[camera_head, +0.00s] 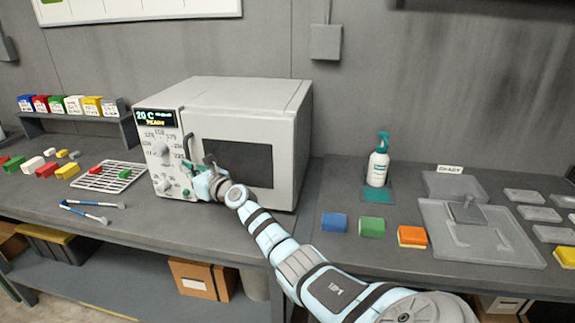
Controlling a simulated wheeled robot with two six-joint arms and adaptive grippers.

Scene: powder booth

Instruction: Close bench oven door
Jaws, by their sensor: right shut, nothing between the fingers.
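The bench oven (250,90) is a white box on the grey bench, with a control panel (160,155) on its left and a lit display at the top. Its door (240,132) has a dark window (243,165) and a dark upright handle (187,147) at its left edge. The door looks flush or nearly flush with the front; a small gap cannot be ruled out. My right gripper (197,165) is shut and empty in front of the door's left edge, just below the handle. It hides the lower left of the door, and contact is unclear. My left gripper is out of view.
On the right bench are a spray bottle (378,162), coloured blocks and a grey tray (480,240). My right arm crosses the bench front.

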